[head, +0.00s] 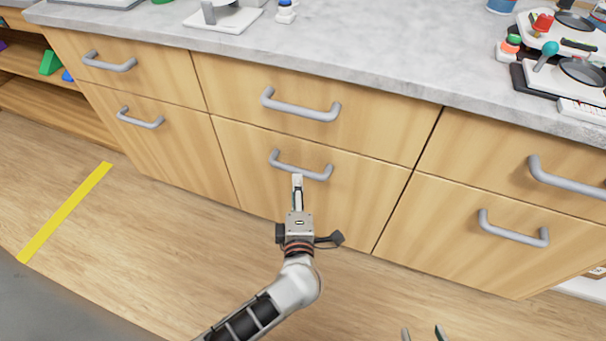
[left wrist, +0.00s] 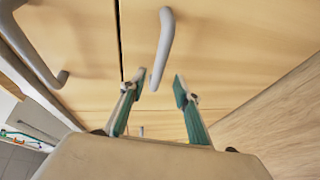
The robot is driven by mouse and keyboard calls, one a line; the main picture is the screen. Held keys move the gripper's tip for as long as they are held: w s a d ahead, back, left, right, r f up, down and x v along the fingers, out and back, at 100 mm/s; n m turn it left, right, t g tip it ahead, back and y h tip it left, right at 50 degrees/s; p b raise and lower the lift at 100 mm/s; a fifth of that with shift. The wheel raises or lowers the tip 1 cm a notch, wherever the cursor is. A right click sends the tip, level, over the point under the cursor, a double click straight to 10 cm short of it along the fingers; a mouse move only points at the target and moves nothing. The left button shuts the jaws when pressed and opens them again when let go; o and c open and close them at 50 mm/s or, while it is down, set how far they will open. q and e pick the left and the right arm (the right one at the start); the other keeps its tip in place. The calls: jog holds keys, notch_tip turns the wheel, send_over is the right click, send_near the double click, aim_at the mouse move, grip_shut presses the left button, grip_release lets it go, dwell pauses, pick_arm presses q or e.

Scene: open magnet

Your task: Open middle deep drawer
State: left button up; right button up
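The middle deep drawer (head: 350,205) is the lower wooden front in the centre of the cabinet and looks shut, flush with its neighbours. Its grey bar handle (head: 283,165) runs across its upper part. My left gripper (head: 297,178) is at the middle of this handle in the head view. In the left wrist view my left gripper (left wrist: 158,80) has its two fingers apart, and the handle (left wrist: 164,45) reaches in between the tips, with no visible grip on it. My right gripper (head: 423,332) shows only its two separated fingertips at the bottom edge; nothing is between them.
An upper middle drawer with a handle (head: 300,108) sits directly above. Other drawers flank it left and right, all shut. A grey countertop (head: 360,50) with small items lies above. The wooden floor in front is clear, with a yellow stripe (head: 65,212) at left.

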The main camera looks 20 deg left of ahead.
aim_at(296, 171)
pick_arm(q)
jog(key=b+x, duration=0.1)
jog(key=x, duration=0.5)
jog(key=shift+w+a+f, duration=0.15)
jog(key=shift+w+a, duration=0.05)
jog(key=shift+w, duration=0.15)
jog(key=shift+w+a, duration=0.15)
jog(key=shift+w, duration=0.3)
pick_arm(e)
jog(key=shift+w+a+r+y, duration=0.15)
jog(key=shift+a+r, duration=0.05)
jog(key=shift+a, duration=0.2)
jog(key=shift+w+a+r+y, duration=0.15)
jog(key=shift+a+r, duration=0.05)
jog(key=shift+a, duration=0.2)
pick_arm(q)
grip_shut()
